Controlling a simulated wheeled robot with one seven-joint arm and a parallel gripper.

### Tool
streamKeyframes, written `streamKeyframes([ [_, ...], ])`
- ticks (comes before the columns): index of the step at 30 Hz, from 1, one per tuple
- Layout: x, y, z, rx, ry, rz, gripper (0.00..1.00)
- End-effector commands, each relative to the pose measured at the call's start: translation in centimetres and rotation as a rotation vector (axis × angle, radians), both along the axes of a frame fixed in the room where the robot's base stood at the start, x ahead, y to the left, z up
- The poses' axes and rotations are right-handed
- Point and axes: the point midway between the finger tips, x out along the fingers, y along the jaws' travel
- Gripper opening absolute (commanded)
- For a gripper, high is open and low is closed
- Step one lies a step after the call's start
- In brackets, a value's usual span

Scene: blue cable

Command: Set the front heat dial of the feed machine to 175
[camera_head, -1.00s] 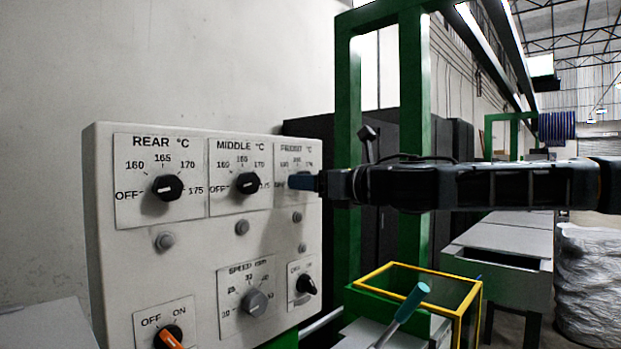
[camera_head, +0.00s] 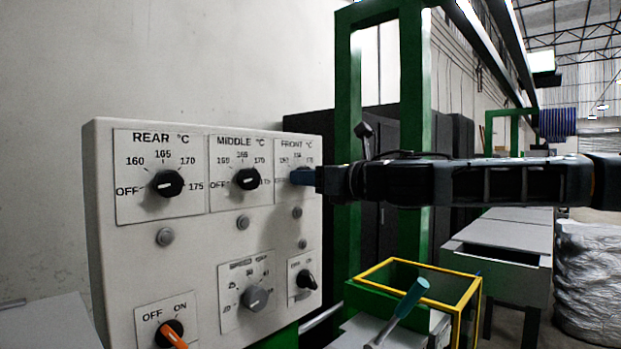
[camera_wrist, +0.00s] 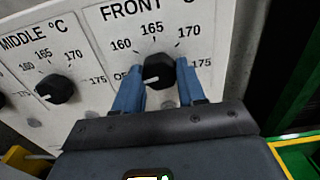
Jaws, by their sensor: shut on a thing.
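The front heat dial (camera_wrist: 160,72) is a black knob on the plate marked FRONT °C. Its white mark points left, near OFF; 175 is on the right side of the scale. My gripper (camera_wrist: 158,86) has its two blue fingers on either side of the knob and is shut on it. In the head view, my gripper (camera_head: 303,177) reaches the panel from the right and hides the front dial.
The machine panel (camera_head: 110,255) also carries the rear dial (camera_head: 167,183), the middle dial (camera_head: 246,179), a speed dial (camera_head: 255,298) and an orange-handled switch (camera_head: 171,334). A green post (camera_head: 414,120) stands behind my arm. A yellow-rimmed box (camera_head: 475,290) is below it.

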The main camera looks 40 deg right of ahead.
Motion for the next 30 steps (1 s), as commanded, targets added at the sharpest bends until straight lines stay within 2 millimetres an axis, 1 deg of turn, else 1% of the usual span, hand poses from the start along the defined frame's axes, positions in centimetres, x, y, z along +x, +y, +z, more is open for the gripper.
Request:
streamKeyframes([
  [5,-0.01,0.01,0.02,0.015,0.001,0.0,0.09],
  [11,-0.01,0.02,0.05,0.089,0.002,0.0,0.09],
  [17,-0.01,0.04,0.05,0.237,0.007,0.0,0.09],
  [30,-0.01,0.09,0.1,0.654,0.021,0.0,0.09],
])
